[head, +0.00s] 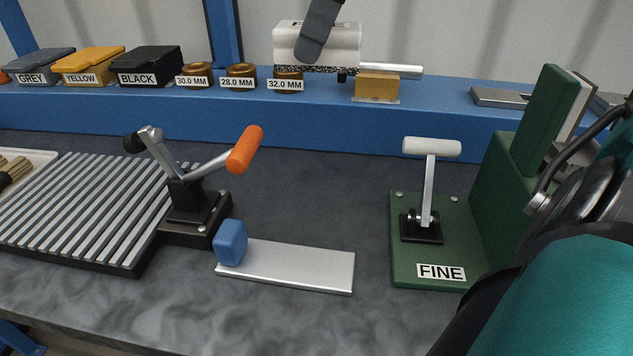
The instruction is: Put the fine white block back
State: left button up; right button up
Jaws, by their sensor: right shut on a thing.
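My right arm comes in from the right edge, and my right gripper (582,135) is beside the tall green stand at the right. It is shut on a narrow white block (571,108), seen nearly edge-on just right of the upright green slab (543,118). The slab and my wrist hide much of the block and the fingers. I cannot tell whether the block touches the slab. The green base labelled FINE (440,272) carries a toggle clamp with a white handle (431,147) standing up. My left gripper is not in view.
A metal plate (300,268) with a blue block (230,242) lies mid-table, near an orange-handled clamp (245,149) and a ribbed plate (100,205). The blue shelf (440,120) holds labelled boxes, brass rings and a white unit (340,45). Free table lies before the shelf.

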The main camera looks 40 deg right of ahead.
notch_tip(320, 180, down, 15)
jog(key=b, duration=0.4)
notch_tip(320, 180, down, 4)
jog(key=shift+f+b, duration=0.2)
jog(key=shift+b, duration=0.55)
jog(key=shift+f, duration=0.15)
jog(key=shift+f+b, duration=0.3)
jog(key=shift+b, duration=0.1)
jog(key=o, duration=1.1)
jog(key=shift+r, duration=0.1)
